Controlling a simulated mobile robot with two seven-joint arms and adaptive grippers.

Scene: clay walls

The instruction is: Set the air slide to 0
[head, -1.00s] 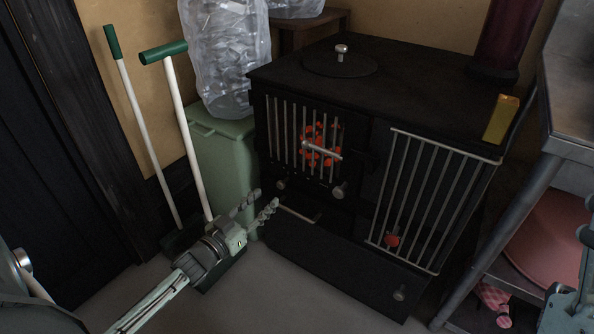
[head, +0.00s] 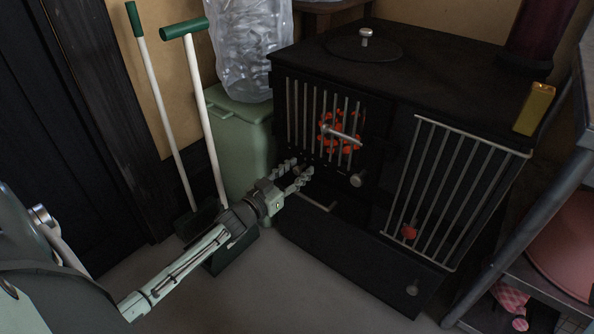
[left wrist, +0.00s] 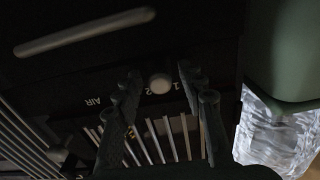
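The black stove (head: 350,235) stands ahead, with a barred fire window at its upper left front. In the left wrist view, which sees the stove upside down, a pale round knob (left wrist: 160,83) sits on a dark strip with the letters AIR and a few numerals, partly hidden by a finger. My left gripper (head: 298,174) is at the stove front below the bars. Its two fingers (left wrist: 163,92) are apart, one on each side of the knob; I cannot tell whether they touch it. In the head view the gripper hides this knob. My right gripper is out of view.
A second knob (head: 356,180) sticks out right of the gripper, and a bar handle (head: 316,202) lies below. A green bin (head: 240,140) with a clear bag stands close on the left, beside long-handled tools (head: 208,120). A metal table leg (head: 520,245) is at right.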

